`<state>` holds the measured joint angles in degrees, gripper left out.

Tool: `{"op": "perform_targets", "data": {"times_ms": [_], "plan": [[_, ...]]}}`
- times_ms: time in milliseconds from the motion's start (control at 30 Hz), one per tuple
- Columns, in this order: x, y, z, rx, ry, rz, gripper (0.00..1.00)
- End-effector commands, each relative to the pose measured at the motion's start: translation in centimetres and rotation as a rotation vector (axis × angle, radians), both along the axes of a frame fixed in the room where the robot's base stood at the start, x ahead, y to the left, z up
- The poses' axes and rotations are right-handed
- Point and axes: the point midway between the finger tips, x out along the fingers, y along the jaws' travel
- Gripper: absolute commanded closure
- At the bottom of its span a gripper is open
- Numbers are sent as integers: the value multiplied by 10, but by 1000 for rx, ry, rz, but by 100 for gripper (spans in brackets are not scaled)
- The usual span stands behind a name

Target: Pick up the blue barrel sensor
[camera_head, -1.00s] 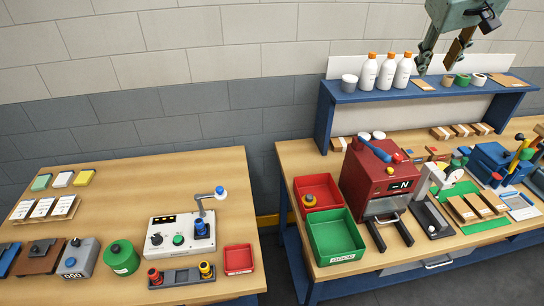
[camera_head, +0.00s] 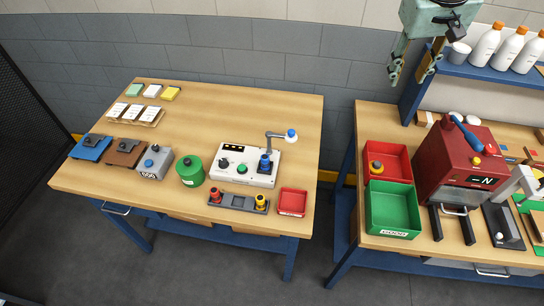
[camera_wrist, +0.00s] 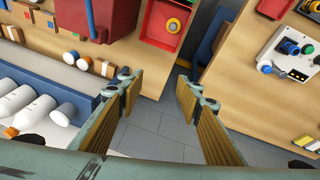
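The blue barrel sensor (camera_head: 265,163) stands upright on the right part of a white control box (camera_head: 232,169) on the left table. In the wrist view it shows as a blue cylinder (camera_wrist: 290,46) near the right edge. My gripper (camera_head: 412,74) hangs high at the upper right of the head view, well apart from the sensor. In the wrist view my gripper (camera_wrist: 158,92) has its two fingers spread with nothing between them.
A dark rack (camera_head: 238,203) with red and yellow barrels and a red tray (camera_head: 292,203) are in front. The left table's back middle is clear.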

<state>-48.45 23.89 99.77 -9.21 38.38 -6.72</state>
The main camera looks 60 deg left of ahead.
Motion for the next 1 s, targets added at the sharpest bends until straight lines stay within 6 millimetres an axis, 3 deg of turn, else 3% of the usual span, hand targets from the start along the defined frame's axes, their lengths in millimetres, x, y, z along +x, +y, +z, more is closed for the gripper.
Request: {"op": "perform_targets", "data": {"times_ms": [200,500,1000], "plan": [[-58,46,-34,-32,50,76,67],[-144,98,-79,-81,114,177,67],[-295,153,-147,-174,207,337,67]]}}
